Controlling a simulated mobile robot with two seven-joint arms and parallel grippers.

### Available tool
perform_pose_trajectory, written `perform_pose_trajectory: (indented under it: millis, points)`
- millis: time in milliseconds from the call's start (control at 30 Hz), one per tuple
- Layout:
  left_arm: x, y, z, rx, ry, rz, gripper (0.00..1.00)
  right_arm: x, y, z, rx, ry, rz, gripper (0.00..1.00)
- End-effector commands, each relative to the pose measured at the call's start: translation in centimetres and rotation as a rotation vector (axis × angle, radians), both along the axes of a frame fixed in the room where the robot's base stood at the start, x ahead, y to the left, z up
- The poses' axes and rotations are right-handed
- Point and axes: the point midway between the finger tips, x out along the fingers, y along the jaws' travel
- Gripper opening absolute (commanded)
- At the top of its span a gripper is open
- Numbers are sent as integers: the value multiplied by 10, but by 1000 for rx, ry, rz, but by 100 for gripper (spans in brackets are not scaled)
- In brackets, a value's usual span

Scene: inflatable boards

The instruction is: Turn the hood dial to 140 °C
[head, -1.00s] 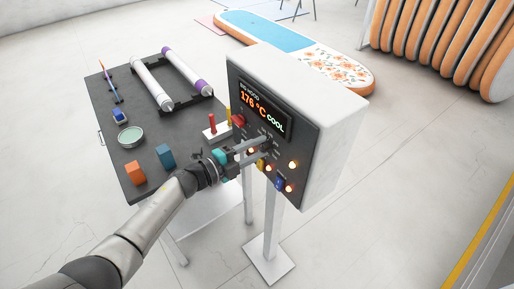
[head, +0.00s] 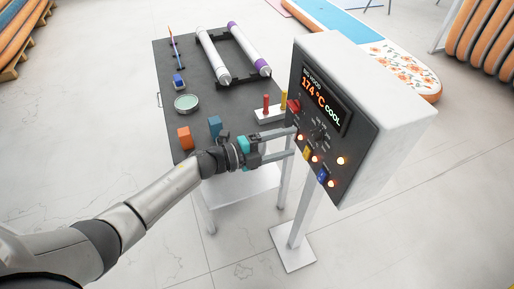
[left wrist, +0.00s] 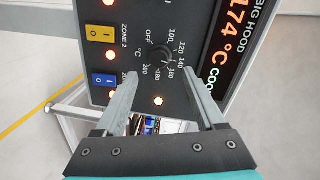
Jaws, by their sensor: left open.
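The hood control box has a dark front panel with a display (head: 321,100) reading 174 °C and COOL. The round black hood dial (head: 320,133) is on the panel below the display. In the left wrist view the dial (left wrist: 159,55) sits within a printed scale from OFF and 100 to 200; its exact setting is hard to read. My left gripper (head: 293,142) is open and empty, its fingertips short of the panel, left of the dial. In the left wrist view its two fingers (left wrist: 162,76) point toward the dial with a gap between them. My right gripper is not in view.
Yellow (head: 307,154) and blue (head: 323,175) switches and several lit lamps are close to the dial; a red switch (head: 293,106) is at the panel's left edge. A dark table (head: 181,60) with rolls, blocks and a round tin stands behind left. Boards lie beyond.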

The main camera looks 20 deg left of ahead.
Motion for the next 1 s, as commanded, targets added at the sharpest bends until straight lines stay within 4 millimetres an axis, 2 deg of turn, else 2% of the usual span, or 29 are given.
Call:
perform_pose_trajectory:
  millis: [200,400,600,1000]
  points:
    - [-30,39,2,3,2,0,72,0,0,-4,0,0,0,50]
    - [-46,61,5,2,2,-1,72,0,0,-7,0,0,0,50]
    - [-51,68,7,1,1,0,72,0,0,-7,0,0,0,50]
    - [-51,68,8,1,1,0,72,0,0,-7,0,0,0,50]
